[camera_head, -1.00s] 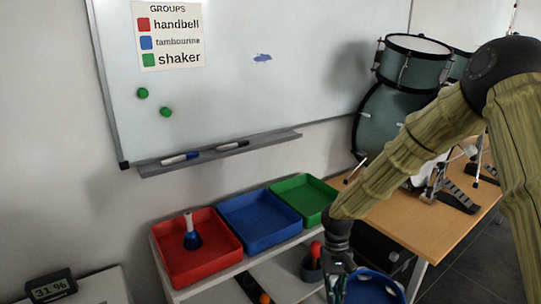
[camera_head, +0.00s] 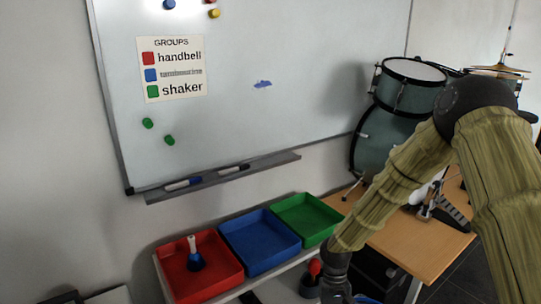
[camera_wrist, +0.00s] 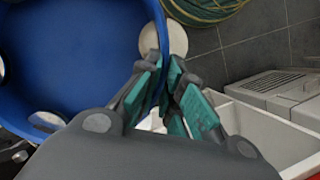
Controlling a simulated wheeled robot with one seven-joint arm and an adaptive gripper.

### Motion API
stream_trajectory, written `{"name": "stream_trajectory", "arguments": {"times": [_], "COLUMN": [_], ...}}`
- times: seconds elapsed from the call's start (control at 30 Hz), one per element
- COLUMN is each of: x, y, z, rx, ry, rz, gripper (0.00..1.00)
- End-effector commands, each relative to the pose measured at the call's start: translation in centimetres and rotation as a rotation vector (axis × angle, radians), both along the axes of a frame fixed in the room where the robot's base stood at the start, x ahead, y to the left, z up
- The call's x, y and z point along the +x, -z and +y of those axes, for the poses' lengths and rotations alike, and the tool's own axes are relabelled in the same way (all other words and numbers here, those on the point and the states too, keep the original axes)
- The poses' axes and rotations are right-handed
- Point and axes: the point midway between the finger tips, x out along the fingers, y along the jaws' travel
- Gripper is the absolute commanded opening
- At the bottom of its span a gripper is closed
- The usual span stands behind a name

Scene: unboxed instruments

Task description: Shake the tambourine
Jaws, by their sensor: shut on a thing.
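The blue tambourine (camera_wrist: 75,55) fills the left of the wrist view, with pale round jingles set in its rim. My gripper (camera_wrist: 168,75) is shut on the tambourine's rim, its teal-padded fingers on both sides of it. In the head view only a blue sliver of the tambourine (camera_head: 366,299) shows at the bottom edge, beside my wrist; the fingers are out of that view.
A red tray (camera_head: 212,283) holding a handbell (camera_head: 195,258), an empty blue tray (camera_head: 262,245) and an empty green tray (camera_head: 308,220) stand in a row on a shelf. A wooden desk (camera_head: 420,248) and drums (camera_head: 405,95) are at right.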

Motion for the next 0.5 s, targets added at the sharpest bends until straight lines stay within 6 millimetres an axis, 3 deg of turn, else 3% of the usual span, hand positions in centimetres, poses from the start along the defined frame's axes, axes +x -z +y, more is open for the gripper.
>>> {"name": "stream_trajectory", "arguments": {"times": [0.13, 0.23, 0.27, 0.37, 0.47, 0.5], "x": [2.5, -0.2, -0.2, 2.5, 0.0, -0.2], "y": [0.0, -0.1, 0.0, -0.1, -0.1, 0.0], "z": [-3.7, 0.2, 0.2, -3.6, -0.1, 0.2], "rx": [-0.001, 0.003, 0.0, -0.003, 0.003, 0.001], "ry": [0.006, -0.007, -0.003, 0.007, -0.009, -0.004], "rz": [-0.002, 0.004, 0.002, -0.003, 0.004, 0.002], "gripper": [0.0, 0.0, 0.0, 0.0, 0.0, 0.0]}}
